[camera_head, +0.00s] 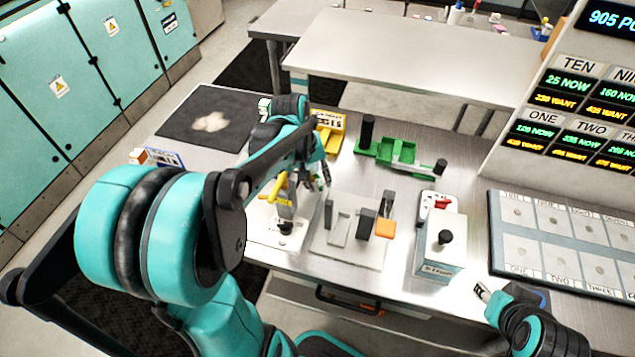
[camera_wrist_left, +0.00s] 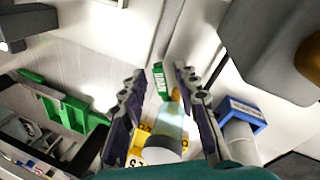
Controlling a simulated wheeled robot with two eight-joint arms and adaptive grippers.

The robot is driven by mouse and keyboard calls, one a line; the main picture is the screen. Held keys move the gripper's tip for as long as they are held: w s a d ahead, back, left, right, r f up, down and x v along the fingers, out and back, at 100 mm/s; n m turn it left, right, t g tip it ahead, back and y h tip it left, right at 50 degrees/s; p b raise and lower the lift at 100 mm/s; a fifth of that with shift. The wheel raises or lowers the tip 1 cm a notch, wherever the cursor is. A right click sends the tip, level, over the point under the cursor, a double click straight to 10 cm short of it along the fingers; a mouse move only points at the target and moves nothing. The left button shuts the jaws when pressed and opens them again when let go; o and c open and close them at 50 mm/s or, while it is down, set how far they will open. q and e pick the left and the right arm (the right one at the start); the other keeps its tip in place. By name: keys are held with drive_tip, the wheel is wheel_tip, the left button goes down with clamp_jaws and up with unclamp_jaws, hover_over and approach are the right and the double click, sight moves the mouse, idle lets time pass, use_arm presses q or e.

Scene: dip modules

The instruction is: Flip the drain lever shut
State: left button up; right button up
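A yellow lever-like part (camera_head: 277,188) stands on a small stand with a white base (camera_head: 262,222), left of the middle of the table; I cannot tell for certain that it is the drain lever. My left gripper (camera_head: 322,181) is just right of it, above the table. In the left wrist view the gripper's two dark fingers (camera_wrist_left: 159,70) are apart.
A grey plate with upright blocks (camera_head: 350,248) and an orange block (camera_head: 385,227) lies right of the stand. A green tray fixture (camera_head: 398,152) and a yellow lettered bin (camera_head: 328,128) are behind. A white box with a black knob (camera_head: 440,250) stands to the right.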

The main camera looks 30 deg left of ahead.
use_arm(q)
drive_tip(key=shift+c, duration=0.4)
clamp_jaws()
drive_tip(key=shift+s+a+m+p, duration=0.25)
drive_tip(key=shift+m+p, duration=0.15)
drive_tip(key=shift+m, duration=0.6)
drive_tip(key=shift+o, duration=0.4)
unclamp_jaws()
drive_tip(key=shift+a, duration=0.1)
drive_tip(key=v, duration=1.2)
